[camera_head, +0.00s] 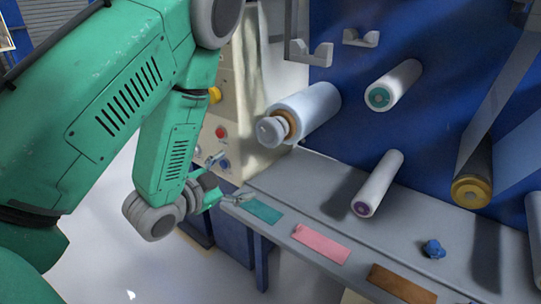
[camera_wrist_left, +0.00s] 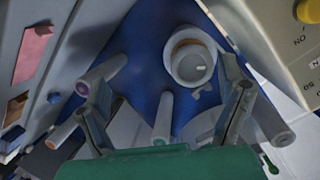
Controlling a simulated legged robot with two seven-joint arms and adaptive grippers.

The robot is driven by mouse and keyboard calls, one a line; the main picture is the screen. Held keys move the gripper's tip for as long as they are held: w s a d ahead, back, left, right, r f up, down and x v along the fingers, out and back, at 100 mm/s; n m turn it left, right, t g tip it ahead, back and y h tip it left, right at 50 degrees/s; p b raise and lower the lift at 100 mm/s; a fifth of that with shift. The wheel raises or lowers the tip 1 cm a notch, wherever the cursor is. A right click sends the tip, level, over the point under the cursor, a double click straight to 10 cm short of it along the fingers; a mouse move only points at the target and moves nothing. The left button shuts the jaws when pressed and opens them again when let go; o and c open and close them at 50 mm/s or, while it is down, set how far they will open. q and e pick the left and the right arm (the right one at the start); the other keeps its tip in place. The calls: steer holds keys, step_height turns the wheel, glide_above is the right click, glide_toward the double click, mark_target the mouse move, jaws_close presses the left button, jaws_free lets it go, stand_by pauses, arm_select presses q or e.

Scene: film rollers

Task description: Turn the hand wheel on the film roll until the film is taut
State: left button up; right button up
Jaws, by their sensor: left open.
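The film roll (camera_head: 312,108) is a pale cylinder sticking out of the blue wall panel in the head view. A grey hand wheel (camera_head: 271,130) is on its near end, with an orange-brown core behind it. In the left wrist view, the hand wheel (camera_wrist_left: 194,66) faces the camera between the finger directions, ahead of the fingers. My left gripper (camera_head: 226,192) is open and empty, below and left of the wheel, near the ledge's left end. Its spread fingers (camera_wrist_left: 160,85) show in the wrist view, apart from the wheel. My right gripper is not in view.
White rollers with green (camera_head: 397,86) and purple (camera_head: 378,182) ends stick out right of the roll. Grey film (camera_head: 505,85) runs to a gold-ended roller (camera_head: 472,186) at right. A control box (camera_head: 236,110) stands behind my left arm. Coloured plates (camera_head: 321,243) lie along the ledge (camera_head: 345,200).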

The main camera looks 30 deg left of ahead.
mark_target(266, 136)
arm_select(q)
step_height(266, 136, up, 5)
steer(key=m+t+b, duration=0.1)
steer(key=m+t, duration=0.1)
steer(key=t, duration=0.1)
steer(key=shift+h, duration=0.3)
steer(key=w+b, duration=0.2)
steer(key=w, duration=1.2)
steer(key=shift+w+f, duration=0.15)
steer(key=shift+f, duration=0.05)
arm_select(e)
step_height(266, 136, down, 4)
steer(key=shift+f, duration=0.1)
arm_select(q)
steer(key=shift+n, duration=0.3)
steer(key=c, duration=1.1)
